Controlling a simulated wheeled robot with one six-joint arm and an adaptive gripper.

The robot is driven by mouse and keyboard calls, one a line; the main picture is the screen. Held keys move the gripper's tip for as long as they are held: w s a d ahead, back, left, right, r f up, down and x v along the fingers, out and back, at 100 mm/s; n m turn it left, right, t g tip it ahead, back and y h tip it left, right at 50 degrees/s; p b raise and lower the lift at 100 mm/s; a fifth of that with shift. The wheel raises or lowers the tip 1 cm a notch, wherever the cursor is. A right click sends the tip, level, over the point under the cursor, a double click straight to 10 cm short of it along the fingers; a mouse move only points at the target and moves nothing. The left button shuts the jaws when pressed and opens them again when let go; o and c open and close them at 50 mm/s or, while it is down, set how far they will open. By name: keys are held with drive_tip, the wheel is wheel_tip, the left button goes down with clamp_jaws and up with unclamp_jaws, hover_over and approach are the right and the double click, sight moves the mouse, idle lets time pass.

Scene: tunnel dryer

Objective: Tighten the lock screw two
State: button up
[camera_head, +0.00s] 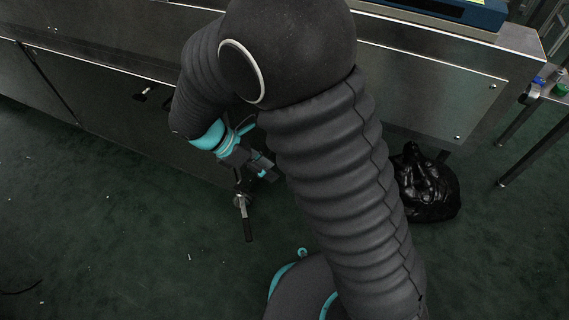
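My gripper (246,182) points down in front of the dryer's steel side panel, left of the picture's middle. Just below it is a metal piece with a black handle (247,228) hanging down. I cannot tell whether the gripper holds this piece or is only in front of it, or whether it is the lock screw. A small black and silver handle (146,94) sits on the steel panel further left; I cannot tell whether it is a lock screw. My arm hides part of the panel in the middle. The fingers are too small and dark to read.
The tunnel dryer's steel body (440,85) runs across the back. A black plastic bag (426,186) lies on the floor at right. A metal table (535,130) with small bottles stands at far right. The green floor (110,230) at left is mostly clear, with small scraps.

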drive_tip(key=s+d+r+m+y, duration=0.2)
drive_tip(key=d+r+m+y, duration=0.1)
drive_tip(key=m, duration=0.3)
drive_tip(key=shift+d+r+g, duration=0.4)
drive_tip(key=shift+d+r, duration=0.15)
drive_tip(key=shift+d, duration=0.25)
